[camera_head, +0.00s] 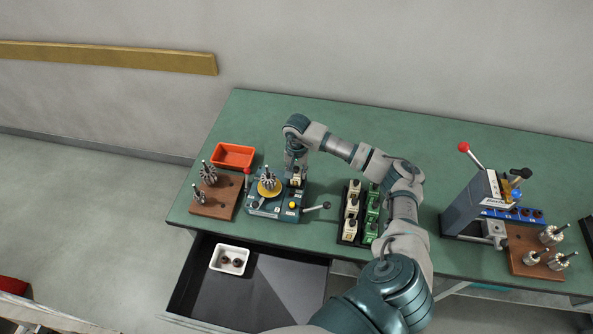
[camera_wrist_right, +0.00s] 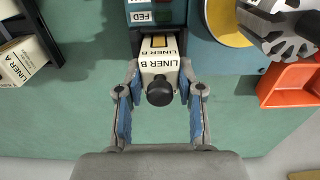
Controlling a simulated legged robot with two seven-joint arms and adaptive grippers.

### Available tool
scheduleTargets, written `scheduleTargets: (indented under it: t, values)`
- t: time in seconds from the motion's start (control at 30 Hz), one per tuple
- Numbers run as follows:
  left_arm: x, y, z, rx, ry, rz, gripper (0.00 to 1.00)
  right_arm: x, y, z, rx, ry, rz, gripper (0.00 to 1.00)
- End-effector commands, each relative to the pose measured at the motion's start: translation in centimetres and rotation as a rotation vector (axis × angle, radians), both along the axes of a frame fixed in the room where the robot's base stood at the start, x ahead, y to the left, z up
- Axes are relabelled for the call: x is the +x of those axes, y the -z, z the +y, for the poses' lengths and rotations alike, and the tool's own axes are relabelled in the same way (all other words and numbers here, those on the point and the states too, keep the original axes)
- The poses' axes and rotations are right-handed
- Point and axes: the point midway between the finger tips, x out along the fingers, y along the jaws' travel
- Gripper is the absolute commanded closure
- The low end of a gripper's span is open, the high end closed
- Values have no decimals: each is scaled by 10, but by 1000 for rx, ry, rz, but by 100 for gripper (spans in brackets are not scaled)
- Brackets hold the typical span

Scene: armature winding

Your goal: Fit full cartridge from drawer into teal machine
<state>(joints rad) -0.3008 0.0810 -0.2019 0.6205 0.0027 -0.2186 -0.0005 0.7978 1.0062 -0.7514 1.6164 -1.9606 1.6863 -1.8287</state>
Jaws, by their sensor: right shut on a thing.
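The teal machine (camera_head: 272,207) stands on the left part of the green bench, with a yellow disc and a lever at its right. My right gripper (camera_head: 296,169) is over the machine's back right corner. It is shut on a cream cartridge (camera_head: 297,180) with a black knob. In the right wrist view this cartridge (camera_wrist_right: 159,62) reads LINER B and sits between the blue finger pads of the gripper (camera_wrist_right: 160,85). Its far end is at the dark slot below the FED label; how deep it sits cannot be told. The drawer (camera_head: 285,285) is open. My left gripper is not in view.
A black rack (camera_head: 345,239) with several cream and green cartridges stands right of the machine. A white tray (camera_head: 217,266) with small brown parts lies in the drawer. An orange bin (camera_head: 234,149) and a brown board (camera_head: 221,212) stand left. A grey press (camera_head: 465,208) stands right.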

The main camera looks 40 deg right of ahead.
Motion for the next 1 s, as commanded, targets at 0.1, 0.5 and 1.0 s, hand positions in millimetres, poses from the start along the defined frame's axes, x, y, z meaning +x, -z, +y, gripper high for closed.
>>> scheduleTargets:
  t: [0.1,0.5,1.0]
  values:
    - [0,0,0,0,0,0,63,0,0,0,0,0,-1,100]
    - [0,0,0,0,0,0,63,0,0,0,0,0,0,34]
    - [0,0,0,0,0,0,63,0,0,0,0,0,0,34]
